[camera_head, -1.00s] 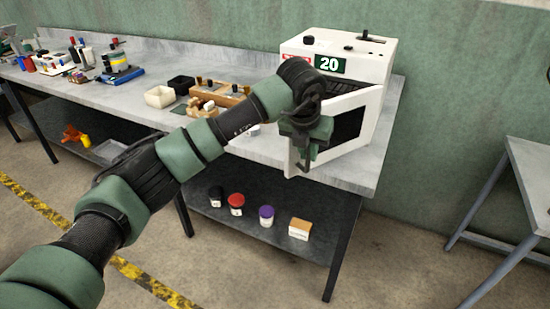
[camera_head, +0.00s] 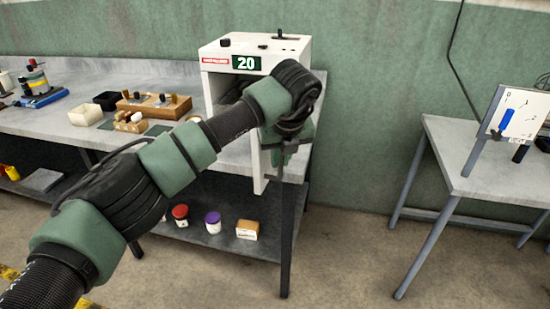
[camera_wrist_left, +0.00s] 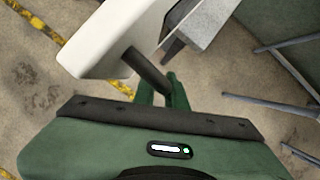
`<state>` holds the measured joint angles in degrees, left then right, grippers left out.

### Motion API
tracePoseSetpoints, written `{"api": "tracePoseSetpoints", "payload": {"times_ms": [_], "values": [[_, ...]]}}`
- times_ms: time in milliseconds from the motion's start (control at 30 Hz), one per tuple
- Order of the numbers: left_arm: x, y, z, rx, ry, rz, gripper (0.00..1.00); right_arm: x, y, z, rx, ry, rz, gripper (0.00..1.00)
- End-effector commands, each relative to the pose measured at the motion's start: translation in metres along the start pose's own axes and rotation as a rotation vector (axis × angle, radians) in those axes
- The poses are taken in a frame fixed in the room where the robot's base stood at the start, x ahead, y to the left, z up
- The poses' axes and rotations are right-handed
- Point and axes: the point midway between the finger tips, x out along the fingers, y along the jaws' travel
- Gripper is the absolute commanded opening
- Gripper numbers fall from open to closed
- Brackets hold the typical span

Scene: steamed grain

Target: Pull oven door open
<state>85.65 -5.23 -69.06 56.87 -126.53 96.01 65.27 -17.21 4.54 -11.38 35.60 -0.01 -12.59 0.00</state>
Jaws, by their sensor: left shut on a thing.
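The white oven (camera_head: 214,50) with a green "20" label stands at the right end of the long workbench. Its door (camera_head: 260,172) is open, swung out past the bench's front edge and seen nearly edge-on. Part of the dark oven interior shows to the left of my arm. My left gripper (camera_head: 283,158) is at the door's outer side, shut on the dark door handle. In the left wrist view the handle (camera_wrist_left: 148,70) runs from the white door panel to between the green fingers (camera_wrist_left: 163,92). My left arm hides much of the oven front. My right gripper is not in view.
The grey workbench (camera_head: 60,118) holds a white bin (camera_head: 86,115), a black bin (camera_head: 106,100) and a wooden rack (camera_head: 150,108). Jars and a small box (camera_head: 247,230) sit on its lower shelf. Another table (camera_head: 480,165) stands at right, with open floor between.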

Motion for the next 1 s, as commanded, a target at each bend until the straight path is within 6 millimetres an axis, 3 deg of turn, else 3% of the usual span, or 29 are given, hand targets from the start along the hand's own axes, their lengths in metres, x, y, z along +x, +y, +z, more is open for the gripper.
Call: {"api": "tracePoseSetpoints", "payload": {"times_ms": [233, 267, 333, 700, 1000], "values": [[-0.003, 0.000, 0.004, -0.002, -0.011, -0.005, 0.00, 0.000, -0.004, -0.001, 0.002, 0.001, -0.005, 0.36], [-0.003, 0.000, 0.004, -0.002, -0.011, -0.005, 0.15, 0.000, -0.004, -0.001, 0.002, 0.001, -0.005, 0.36], [-0.003, 0.000, 0.004, -0.002, -0.010, -0.005, 0.34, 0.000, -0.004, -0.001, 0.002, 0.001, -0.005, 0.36], [-0.004, 0.000, 0.002, 0.000, -0.005, -0.003, 0.34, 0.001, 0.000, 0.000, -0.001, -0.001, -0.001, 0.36], [-0.050, -0.001, 0.002, 0.000, -0.009, -0.005, 0.34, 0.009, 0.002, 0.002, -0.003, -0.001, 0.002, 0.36]]}}
